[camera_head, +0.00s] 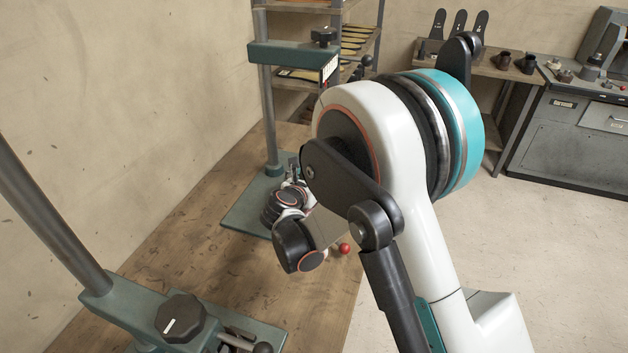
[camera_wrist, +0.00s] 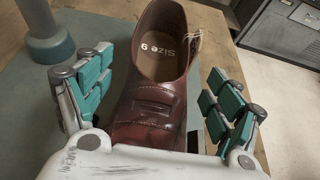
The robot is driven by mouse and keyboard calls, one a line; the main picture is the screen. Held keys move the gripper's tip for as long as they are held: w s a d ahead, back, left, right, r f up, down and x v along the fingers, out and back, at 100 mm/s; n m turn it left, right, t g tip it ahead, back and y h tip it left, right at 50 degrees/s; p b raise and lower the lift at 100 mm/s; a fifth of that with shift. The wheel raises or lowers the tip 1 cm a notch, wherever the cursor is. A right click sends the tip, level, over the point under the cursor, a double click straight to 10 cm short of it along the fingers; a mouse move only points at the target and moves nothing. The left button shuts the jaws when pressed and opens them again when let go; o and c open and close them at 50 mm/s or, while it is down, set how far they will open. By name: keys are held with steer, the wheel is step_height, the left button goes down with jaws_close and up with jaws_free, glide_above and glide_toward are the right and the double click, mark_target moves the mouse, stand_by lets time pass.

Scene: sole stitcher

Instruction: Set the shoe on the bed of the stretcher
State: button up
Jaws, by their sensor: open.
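A dark red-brown leather shoe (camera_wrist: 150,105) marked "Size 9" inside lies between the fingers of my gripper (camera_wrist: 160,78) in the wrist view, its opening toward the top. The teal-padded fingers stand apart on either side of it, with gaps showing. A small tag hangs at its right side. The stretcher's green base (camera_head: 240,214), post (camera_head: 268,110) and upper arm (camera_head: 285,56) show in the head view. The green plate (camera_wrist: 100,28) also shows around the shoe in the wrist view. My arm hides the shoe in the head view. I cannot tell exactly what bears it.
Another green machine (camera_head: 150,312) with a dark knob stands at the near left of the wooden bench (camera_head: 190,240). A red ball knob (camera_head: 344,248) is beside my wrist. Shelves (camera_head: 365,62) are behind; a grey cabinet (camera_head: 575,140) is at right. Open floor lies right of the bench.

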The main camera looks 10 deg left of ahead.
steer(key=v, duration=1.2)
steer(key=shift+f, duration=0.1)
steer(key=shift+d, duration=0.1)
